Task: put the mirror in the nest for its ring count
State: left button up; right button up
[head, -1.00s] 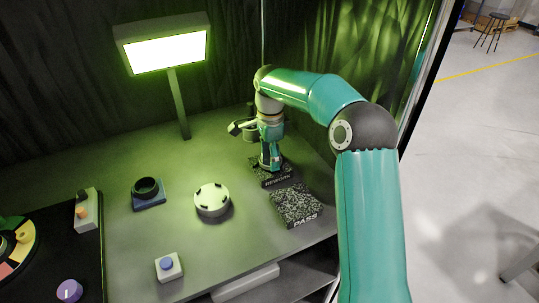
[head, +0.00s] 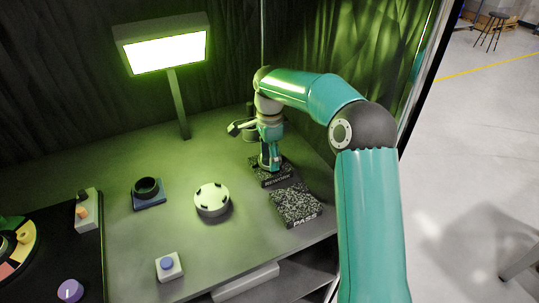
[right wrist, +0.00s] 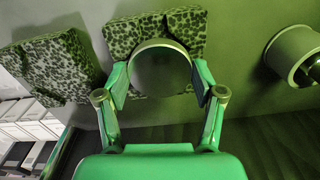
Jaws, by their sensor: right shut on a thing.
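My right gripper (head: 268,167) is low over the black speckled pad with the REWORK label (head: 285,175), at the back right of the bench. In the right wrist view its two fingers (right wrist: 161,88) are shut on a round, dark-faced mirror (right wrist: 160,72) with a pale rim. The mirror lies over the speckled pad (right wrist: 190,22); I cannot tell whether it touches it. No rings can be made out on its face. The speckled PASS pad (head: 295,203) is just in front and looks empty; it also shows in the right wrist view (right wrist: 50,65). My left gripper is out of view.
A lit lamp (head: 168,52) stands at the back. A white round dish with dark notches (head: 211,200), a black ring on a blue base (head: 147,192) and a blue-button box (head: 168,266) stand on the bench. A cylinder (right wrist: 293,52) is near the gripper's right in the wrist view.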

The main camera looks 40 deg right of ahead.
jog(key=shift+f, duration=0.5)
dwell(0.8)
jog(key=o, duration=1.3)
jog(key=shift+r, duration=0.1)
jog(key=shift+r+p, duration=1.2)
jog(key=shift+r, duration=0.2)
jog(key=shift+o, duration=0.4)
jog(key=shift+r+p, duration=1.8)
jog(key=shift+r, duration=0.25)
